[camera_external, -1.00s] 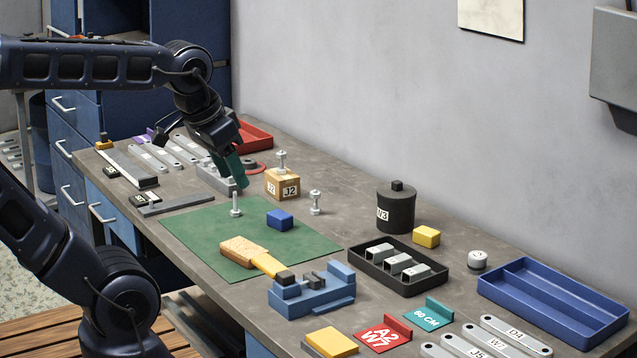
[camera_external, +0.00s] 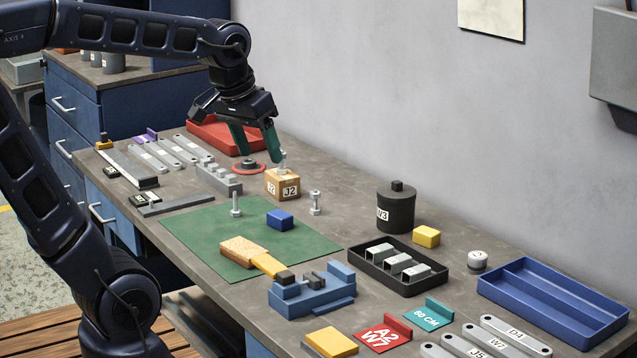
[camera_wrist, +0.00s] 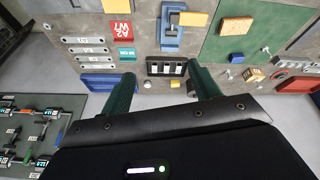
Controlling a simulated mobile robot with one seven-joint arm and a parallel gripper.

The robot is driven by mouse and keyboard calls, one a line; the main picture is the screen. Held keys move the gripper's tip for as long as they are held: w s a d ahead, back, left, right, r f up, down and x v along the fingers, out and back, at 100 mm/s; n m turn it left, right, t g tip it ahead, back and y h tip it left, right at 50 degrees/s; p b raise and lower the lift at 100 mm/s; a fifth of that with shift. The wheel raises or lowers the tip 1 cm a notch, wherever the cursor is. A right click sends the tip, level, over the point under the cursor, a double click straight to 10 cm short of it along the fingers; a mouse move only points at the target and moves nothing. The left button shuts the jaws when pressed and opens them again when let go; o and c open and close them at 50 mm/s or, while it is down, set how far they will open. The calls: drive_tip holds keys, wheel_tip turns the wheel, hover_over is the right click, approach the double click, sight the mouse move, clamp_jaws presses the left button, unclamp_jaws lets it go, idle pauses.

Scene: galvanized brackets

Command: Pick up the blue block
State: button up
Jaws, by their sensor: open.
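The blue block (camera_external: 280,219) sits on the green mat (camera_external: 205,232), near the mat's right edge. It also shows in the wrist view (camera_wrist: 236,57), on the green mat's lower part. My gripper (camera_external: 258,158) is open and empty, above the far part of the bench, up and to the left of the blue block in the external view. Its two green fingers are spread apart, one of them near the bolt on the wooden J2 block (camera_external: 283,186). In the wrist view the fingers (camera_wrist: 160,82) also stand wide apart with nothing between them.
Upright bolts (camera_external: 315,203) stand near the block. A dark V3 canister (camera_external: 396,209), a black tray (camera_external: 398,275) and a yellow block (camera_external: 426,237) lie to the right. A red tray (camera_external: 212,134) is behind.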

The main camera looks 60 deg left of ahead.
drive_tip(key=w+a+f+n+g, duration=0.1)
drive_tip(key=w+a+n, duration=0.4)
drive_tip(key=w+a, duration=0.6)
drive_tip(key=n+g, duration=0.3)
drive_tip(key=n, duration=0.9)
hover_over(280, 214)
wheel_tip(280, 214, down, 24)
drive_tip(key=shift+w+f, duration=0.1)
drive_tip(key=shift+f, duration=0.15)
wheel_tip(280, 214, down, 5)
drive_tip(key=shift+d+r, duration=0.1)
drive_tip(key=shift+a+f, duration=0.2)
drive_tip(key=shift+f, duration=2.45)
drive_tip(key=c, duration=1.1)
drive_tip(key=shift+r, duration=0.1)
drive_tip(key=shift+c, duration=0.2)
